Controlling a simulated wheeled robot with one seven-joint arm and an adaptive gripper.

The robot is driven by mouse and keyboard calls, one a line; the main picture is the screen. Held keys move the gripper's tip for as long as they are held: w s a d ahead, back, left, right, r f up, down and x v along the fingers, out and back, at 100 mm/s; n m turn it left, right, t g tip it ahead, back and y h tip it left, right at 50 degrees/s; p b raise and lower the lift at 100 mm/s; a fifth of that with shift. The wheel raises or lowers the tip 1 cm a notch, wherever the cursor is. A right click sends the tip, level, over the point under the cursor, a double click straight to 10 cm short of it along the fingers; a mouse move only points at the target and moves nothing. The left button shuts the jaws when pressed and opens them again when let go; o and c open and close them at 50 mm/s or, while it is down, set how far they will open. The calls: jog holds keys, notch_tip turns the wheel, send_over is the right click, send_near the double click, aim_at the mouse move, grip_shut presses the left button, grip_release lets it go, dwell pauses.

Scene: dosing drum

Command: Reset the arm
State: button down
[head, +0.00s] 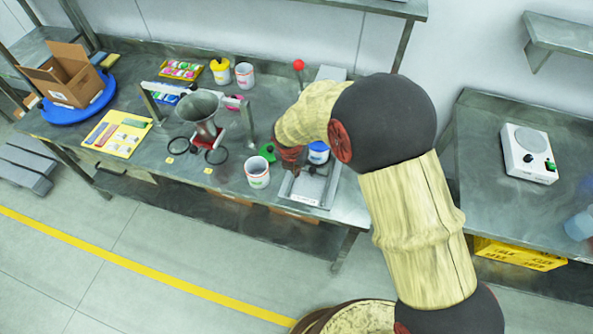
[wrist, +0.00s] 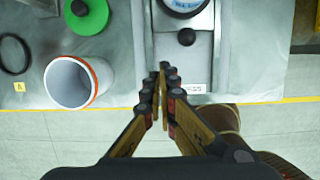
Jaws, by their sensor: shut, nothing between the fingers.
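My arm reaches from the lower right of the head view over the right part of the workbench (head: 225,180). My gripper (wrist: 163,70) points away from the camera in the wrist view, its fingertips together and empty. It hangs over the front of a grey metal tray (wrist: 222,60). In the head view the fingers are mostly hidden by my arm. A white cup with an orange rim (wrist: 75,82) stands just left of the gripper, apart from it; it also shows in the head view (head: 257,173).
A blue-labelled container (head: 318,153) and a green disc (head: 267,152) are close by. A metal funnel on a stand (head: 200,110), pots, a yellow board (head: 117,133) and an open cardboard box (head: 65,78) stand further left. A white scale (head: 527,153) sits on the right table.

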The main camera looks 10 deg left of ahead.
jog(key=shift+s+r, duration=0.1)
jog(key=shift+r, duration=0.15)
jog(key=s+d+f+m+g+h, duration=0.15)
jog(key=s+d+m, duration=0.3)
jog(key=m, duration=0.45)
jog(key=s+d+r+m+t+y+b, duration=0.1)
jog(key=s+d+r+m+t+b, duration=0.1)
jog(key=s+d+r+m, duration=0.8)
jog(key=s+d+r+m+t+b, duration=0.2)
jog(key=s+d+r+m+b, duration=0.3)
jog(key=s+d+r+m, duration=0.5)
jog(key=d+r+m, duration=0.6)
jog(key=shift+d+r+y, duration=0.15)
jog(key=shift+d+y, duration=0.2)
jog(key=shift+d, duration=0.05)
